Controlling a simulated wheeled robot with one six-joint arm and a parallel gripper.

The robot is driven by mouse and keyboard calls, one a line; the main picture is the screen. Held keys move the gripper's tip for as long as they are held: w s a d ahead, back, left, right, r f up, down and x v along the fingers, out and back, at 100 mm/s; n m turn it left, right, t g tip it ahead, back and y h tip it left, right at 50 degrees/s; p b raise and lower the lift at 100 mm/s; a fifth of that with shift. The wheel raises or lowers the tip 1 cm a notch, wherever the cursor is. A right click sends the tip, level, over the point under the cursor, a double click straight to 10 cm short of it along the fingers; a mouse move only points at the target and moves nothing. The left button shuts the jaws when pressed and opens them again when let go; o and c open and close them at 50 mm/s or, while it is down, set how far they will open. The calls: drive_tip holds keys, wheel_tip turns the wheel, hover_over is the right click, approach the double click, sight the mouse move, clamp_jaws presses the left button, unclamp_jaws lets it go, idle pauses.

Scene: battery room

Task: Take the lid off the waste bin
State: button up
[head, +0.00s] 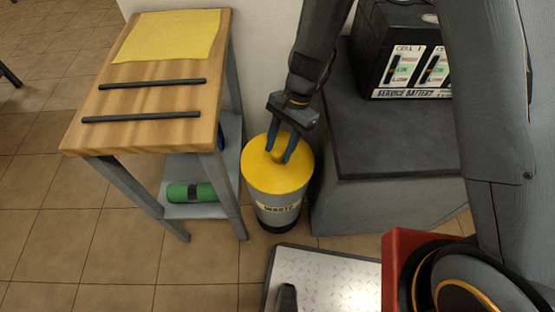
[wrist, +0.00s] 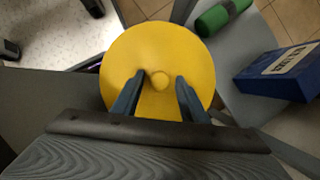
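The waste bin (head: 277,203) is a grey cylinder with a "WASTE" label, standing upright on the floor between a wooden table and a dark cabinet. Its round yellow lid (head: 262,173) sits on top and shows from above in the wrist view (wrist: 150,45). A small yellow knob (wrist: 160,80) rises from the lid's middle. My gripper (head: 279,154) points down over the lid. In the wrist view its two blue fingers (wrist: 158,86) stand apart on either side of the knob, with gaps visible. The bin's inside is hidden by the lid.
The wooden table (head: 150,100) stands close on the left, with a yellow cloth (head: 168,35) and two dark bars on top. A green roll (head: 191,192) and a blue box (wrist: 285,72) lie on its lower shelf. The dark cabinet (head: 385,140) with a service battery (head: 405,60) is close on the right.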

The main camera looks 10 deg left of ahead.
clamp_jaws()
drive_tip(key=shift+r, duration=0.1)
